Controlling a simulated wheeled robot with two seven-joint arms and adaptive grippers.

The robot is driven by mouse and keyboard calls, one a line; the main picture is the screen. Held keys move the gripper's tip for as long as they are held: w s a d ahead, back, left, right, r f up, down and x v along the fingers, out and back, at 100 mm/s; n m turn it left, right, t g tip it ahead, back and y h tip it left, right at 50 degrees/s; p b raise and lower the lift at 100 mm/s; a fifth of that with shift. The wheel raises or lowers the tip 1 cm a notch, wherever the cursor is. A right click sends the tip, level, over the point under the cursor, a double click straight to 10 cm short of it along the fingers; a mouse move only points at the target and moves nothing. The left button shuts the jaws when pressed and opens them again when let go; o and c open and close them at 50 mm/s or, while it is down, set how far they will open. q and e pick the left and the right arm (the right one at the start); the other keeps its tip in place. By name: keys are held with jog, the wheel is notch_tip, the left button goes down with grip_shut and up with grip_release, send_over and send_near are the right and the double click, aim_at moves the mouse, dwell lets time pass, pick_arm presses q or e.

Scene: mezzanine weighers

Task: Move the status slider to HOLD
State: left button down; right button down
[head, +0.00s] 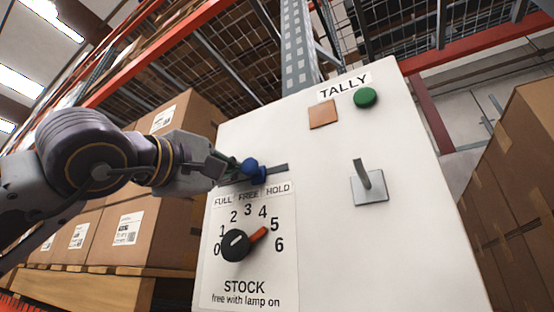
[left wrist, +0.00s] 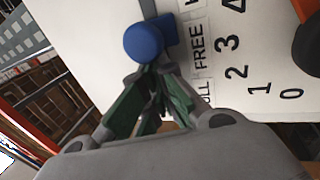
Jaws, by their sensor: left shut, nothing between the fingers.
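The status slider has a blue knob (head: 251,167) on a dark slot (head: 279,168) in the white panel. The labels FULL, FREE and HOLD (head: 277,188) run left to right below the slot. The knob stands about above FREE. The blue knob also shows in the left wrist view (left wrist: 144,42), beside the word FREE (left wrist: 199,46). My left gripper (head: 232,166) is shut and empty. Its green-padded fingertips (left wrist: 150,76) are at the knob's FULL side, touching it or very close; I cannot tell which. My right gripper is not in view.
Below the slider is a black STOCK dial (head: 236,245) with an orange pointer near 5. A metal lever (head: 364,178), a green button (head: 365,97) and a copper-coloured square (head: 323,114) are on the panel. Cardboard boxes (head: 128,226) stand at left and right.

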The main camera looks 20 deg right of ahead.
pick_arm(q)
jog(key=shift+s+d+b, duration=0.35)
jog(key=shift+s+d, duration=0.45)
jog(key=shift+s, duration=0.3)
dwell(0.5)
jog(key=shift+w+a, duration=0.45)
jog(key=shift+w, duration=0.15)
jog(key=shift+s+a, duration=0.1)
jog(key=shift+a, duration=0.05)
dwell(0.6)
jog(key=s+a+b, duration=0.3)
jog(key=s+a, duration=0.2)
jog(key=a, duration=0.2)
jog(key=shift+s+a, duration=0.35)
jog(key=shift+a, duration=0.05)
dwell(1.0)
dwell(0.7)
